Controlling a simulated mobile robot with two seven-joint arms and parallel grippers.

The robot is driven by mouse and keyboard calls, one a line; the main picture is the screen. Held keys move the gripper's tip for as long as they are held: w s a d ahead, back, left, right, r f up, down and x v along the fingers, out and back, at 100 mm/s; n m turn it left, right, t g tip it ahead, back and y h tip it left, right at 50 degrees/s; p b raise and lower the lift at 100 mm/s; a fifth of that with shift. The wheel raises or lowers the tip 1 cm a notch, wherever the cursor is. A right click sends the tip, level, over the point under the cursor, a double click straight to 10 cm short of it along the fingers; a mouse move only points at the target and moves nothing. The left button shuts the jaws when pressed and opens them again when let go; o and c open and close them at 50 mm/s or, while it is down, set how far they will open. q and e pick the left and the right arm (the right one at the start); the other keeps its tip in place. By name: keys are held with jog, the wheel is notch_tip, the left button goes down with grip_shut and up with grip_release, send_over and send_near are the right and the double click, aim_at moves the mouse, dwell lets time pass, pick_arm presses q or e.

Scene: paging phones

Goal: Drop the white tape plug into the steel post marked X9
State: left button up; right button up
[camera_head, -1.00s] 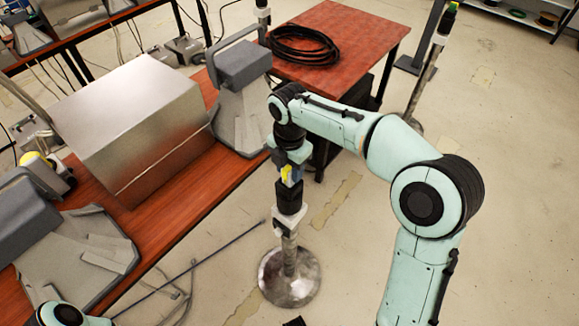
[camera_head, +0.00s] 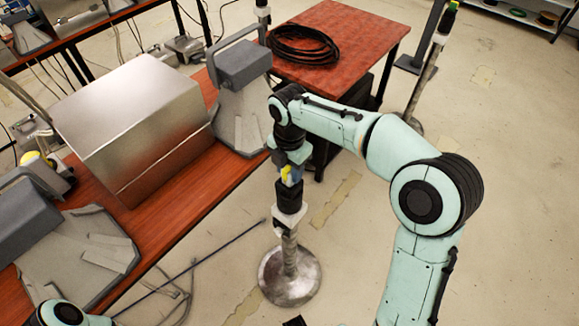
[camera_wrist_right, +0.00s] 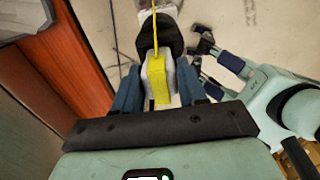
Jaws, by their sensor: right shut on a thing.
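My right gripper (camera_wrist_right: 158,88) is shut on the white tape plug (camera_wrist_right: 146,80), a pale block with a yellow strip. In the head view the plug (camera_head: 287,173) shows as a small yellow patch at the fingers, just above the black top (camera_head: 290,196) of a steel post (camera_head: 290,255). The post stands upright on a round base. Whether the plug has entered the top is hidden. A white label (camera_head: 285,226) is on the post; its mark is unreadable. My left gripper (camera_wrist_right: 200,58) shows at the right of the wrist view, its fingers apart and empty.
A wooden desk (camera_head: 190,210) at left carries a metal box (camera_head: 135,125) and grey phones (camera_head: 243,65). A red table (camera_head: 365,35) with coiled black cable (camera_head: 303,46) stands behind. Another post (camera_head: 430,75) is at upper right. A thin rod lies on the floor.

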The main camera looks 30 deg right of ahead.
aim_at(289, 167)
pick_arm(q)
jog(key=shift+s+f+b, duration=0.15)
jog(key=shift+f+b, duration=0.15)
jog(key=shift+f, duration=0.05)
pick_arm(e)
jog(key=shift+f, duration=0.6)
jog(key=o, duration=0.8)
jog(key=shift+r+p, duration=2)
jog(key=shift+r, duration=0.8)
jog(key=shift+r+p, duration=1.6)
jog(key=shift+r, duration=1.15)
pick_arm(q)
jog(key=w+r, duration=0.6)
jog(key=r, duration=0.3)
jog(key=shift+w+t, duration=0.2)
jog(key=shift+t, duration=0.1)
pick_arm(e)
jog(key=shift+w+f, duration=0.1)
pick_arm(q)
jog(key=shift+s, duration=0.15)
